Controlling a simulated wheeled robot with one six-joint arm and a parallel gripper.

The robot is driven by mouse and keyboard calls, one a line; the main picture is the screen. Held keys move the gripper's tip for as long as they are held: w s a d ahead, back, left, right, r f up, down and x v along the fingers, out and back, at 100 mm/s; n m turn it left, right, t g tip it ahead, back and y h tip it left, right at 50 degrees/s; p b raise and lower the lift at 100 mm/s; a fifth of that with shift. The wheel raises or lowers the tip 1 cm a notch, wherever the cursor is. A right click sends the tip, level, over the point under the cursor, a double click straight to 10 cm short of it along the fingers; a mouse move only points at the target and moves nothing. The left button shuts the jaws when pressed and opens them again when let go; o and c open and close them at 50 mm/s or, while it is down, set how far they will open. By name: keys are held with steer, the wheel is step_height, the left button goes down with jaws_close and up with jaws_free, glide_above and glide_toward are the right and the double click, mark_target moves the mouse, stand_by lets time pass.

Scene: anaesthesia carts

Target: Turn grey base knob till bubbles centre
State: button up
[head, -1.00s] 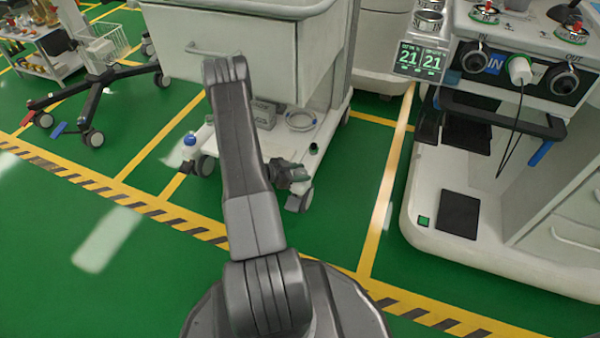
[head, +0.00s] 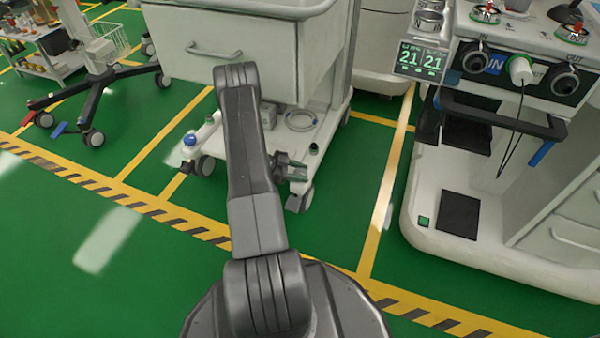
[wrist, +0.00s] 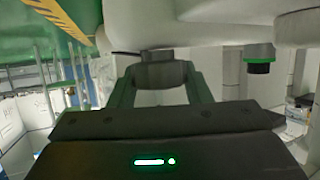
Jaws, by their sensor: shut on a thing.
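The grey base knob (wrist: 160,74) sits between my two fingers in the wrist view, under a pale edge of the cart base. My gripper (wrist: 160,92) is shut on it. In the head view my gripper (head: 293,168) is at the front right corner of the white cart base (head: 298,187), small and partly hidden by my arm. The knob cannot be made out there. A dark knob with a green band (wrist: 259,58) hangs to the right in the wrist view, apart from my fingers. A blue-topped knob (head: 189,139) stands at the base's left corner. No bubbles can be made out.
The white drawer cart (head: 270,60) stands above the base. A coiled clear tube (head: 300,121) lies on the base. An anaesthesia machine (head: 480,215) stands at the right, and a wheeled stand (head: 92,95) at the left.

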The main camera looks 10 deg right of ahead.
steer(key=shift+d, duration=0.1)
steer(key=o, duration=1)
steer(key=p+v, duration=0.4)
steer(key=v, duration=0.9)
steer(key=shift+a+r, duration=0.15)
steer(key=shift+a, duration=0.25)
steer(key=b+x, duration=0.4)
steer(key=x, duration=1)
steer(key=shift+w, duration=0.1)
